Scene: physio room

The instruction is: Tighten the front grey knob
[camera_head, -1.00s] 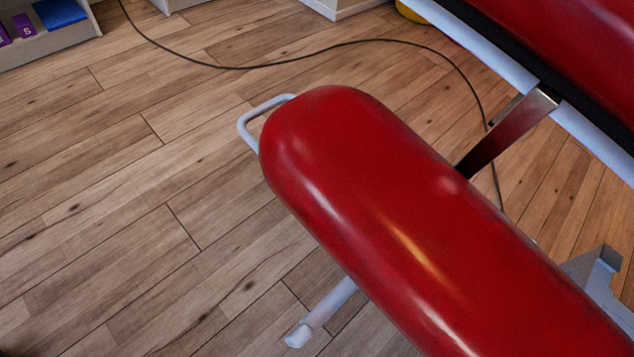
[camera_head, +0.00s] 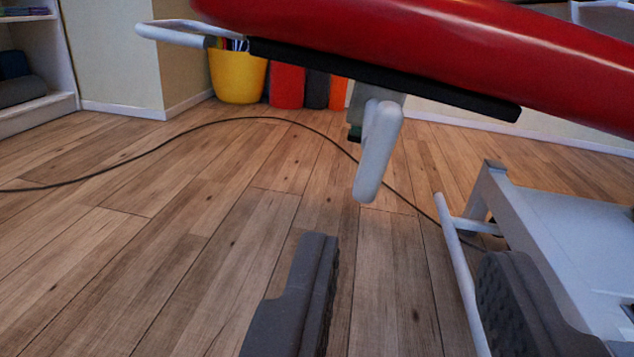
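A red padded section (camera_head: 420,45) of the treatment table crosses the top of the view. A pale grey rounded handle (camera_head: 378,150) hangs below its black underside board, with a small dark part beside its upper end. I cannot tell whether this handle is the front grey knob; no other clear knob shows.
A white bent bar (camera_head: 180,33) sticks out at the pad's left end. A pale metal frame (camera_head: 570,235) with a thin white rod (camera_head: 460,270) stands at right, near the right finger. A black cable (camera_head: 130,158) crosses the floor. A yellow bucket (camera_head: 238,78) stands behind.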

